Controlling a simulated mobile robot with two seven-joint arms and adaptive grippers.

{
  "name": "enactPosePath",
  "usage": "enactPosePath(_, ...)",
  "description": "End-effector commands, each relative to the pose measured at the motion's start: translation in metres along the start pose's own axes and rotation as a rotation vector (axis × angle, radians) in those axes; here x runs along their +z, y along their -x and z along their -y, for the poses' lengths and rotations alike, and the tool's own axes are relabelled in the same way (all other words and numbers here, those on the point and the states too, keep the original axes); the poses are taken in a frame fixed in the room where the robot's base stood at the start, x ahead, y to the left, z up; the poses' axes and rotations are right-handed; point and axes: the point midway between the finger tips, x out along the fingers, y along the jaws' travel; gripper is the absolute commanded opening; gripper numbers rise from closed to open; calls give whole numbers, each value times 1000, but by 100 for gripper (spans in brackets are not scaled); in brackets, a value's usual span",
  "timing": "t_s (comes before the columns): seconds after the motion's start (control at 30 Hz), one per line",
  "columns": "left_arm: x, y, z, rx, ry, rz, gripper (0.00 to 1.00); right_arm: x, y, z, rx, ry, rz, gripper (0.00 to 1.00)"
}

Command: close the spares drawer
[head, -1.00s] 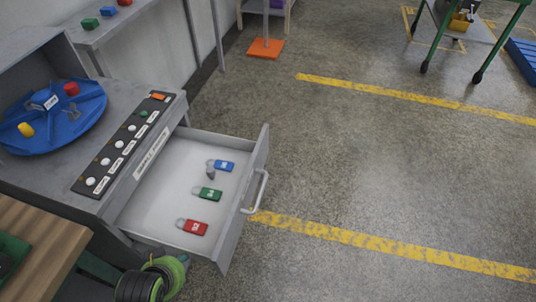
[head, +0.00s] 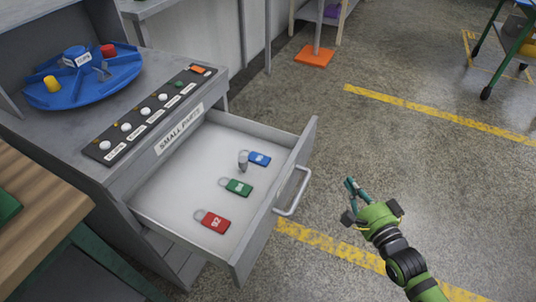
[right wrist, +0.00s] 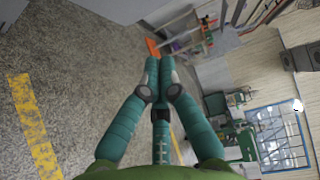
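The grey drawer (head: 262,218) stands pulled out of a grey cabinet (head: 75,158) in the head view. A label reading SMALL PARTS (head: 180,129) is on the cabinet edge above it. Its bar handle (head: 294,192) is on the front, facing right. My right gripper (head: 352,192) is to the right of the handle, apart from it. In the right wrist view its teal fingers (right wrist: 159,66) are together with nothing between them. My left gripper is not in view.
A blue turntable (head: 84,92) and a button strip (head: 145,116) are on the cabinet top. A wooden bench (head: 35,215) stands at lower left.

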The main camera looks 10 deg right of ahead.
Motion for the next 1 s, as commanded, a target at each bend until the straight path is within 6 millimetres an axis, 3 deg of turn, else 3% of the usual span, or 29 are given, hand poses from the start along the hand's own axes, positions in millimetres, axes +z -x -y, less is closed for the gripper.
enactPosePath(0.1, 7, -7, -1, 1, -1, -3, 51, 3, -2, 14, -40, -47, 14, 0)
enactPosePath(0.27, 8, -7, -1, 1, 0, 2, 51, 3, -18, 18, -47, -52, 14, 0)
enactPosePath(0.7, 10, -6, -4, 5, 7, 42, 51, 4, -104, 21, -45, -48, 13, 0)
enactPosePath(1.0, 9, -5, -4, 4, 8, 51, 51, 31, -126, 22, -40, -49, 14, 0)
